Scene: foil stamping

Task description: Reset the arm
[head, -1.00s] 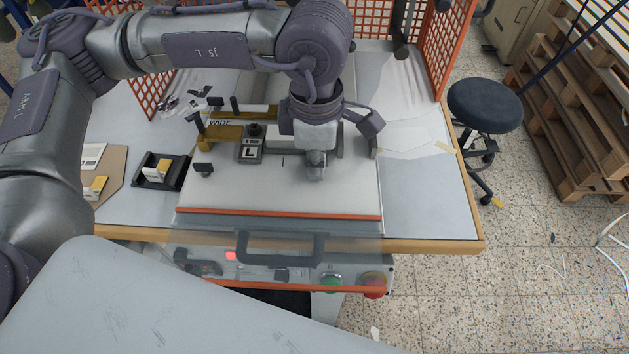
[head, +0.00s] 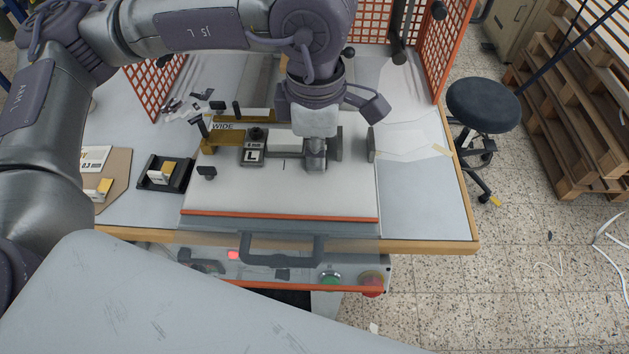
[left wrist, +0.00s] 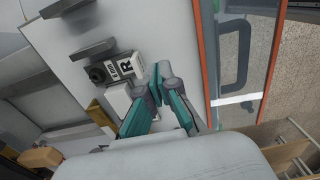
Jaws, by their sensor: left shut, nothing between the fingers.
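My left gripper (head: 316,163) is over the white bed of the press (head: 300,198), at its right middle, with its arm arching in from the left. In the left wrist view its two fingertips (left wrist: 159,78) meet, shut and empty. A grey block marked L with a black knob (head: 254,150) stands left of the gripper, with a small white piece (head: 286,142) between them. The left wrist view shows a block marked R (left wrist: 124,67) close beside the fingers. The gripper looks clear of both, though its exact height is hard to judge. My right gripper is not in view.
A brass bar marked WIDE (head: 224,128) lies behind the L block. A black tray (head: 165,173) stands left of the bed. Orange mesh guards (head: 447,50) rise at the sides. A black handle (head: 283,250) and buttons are in front. The table's right side is clear.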

